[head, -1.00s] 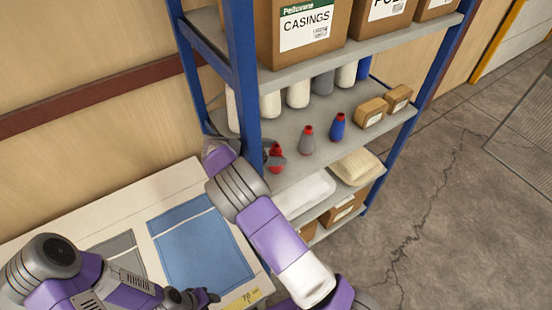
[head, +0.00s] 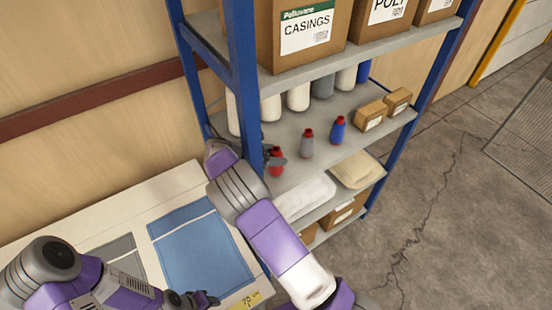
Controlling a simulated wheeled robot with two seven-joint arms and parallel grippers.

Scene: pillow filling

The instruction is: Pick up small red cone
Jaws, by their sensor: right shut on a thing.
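The small red cone (head: 276,170) stands on the middle shelf of the blue rack, just behind the front left post. My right gripper (head: 276,160) reaches past that post and is shut on the cone near its upper part. The dark fingers cover the middle of the cone, and the post hides part of the hand. I cannot tell whether the cone's base touches the shelf. My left gripper (head: 205,299) is low over the front of the worktable, apart from the rack; its jaw opening is unclear.
A grey cone (head: 307,145) and a blue cone (head: 339,130) stand right of the red one. Small boxes (head: 370,115) sit at right. White pillows (head: 305,197) lie below. The blue rack post (head: 244,90) is close to my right arm.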

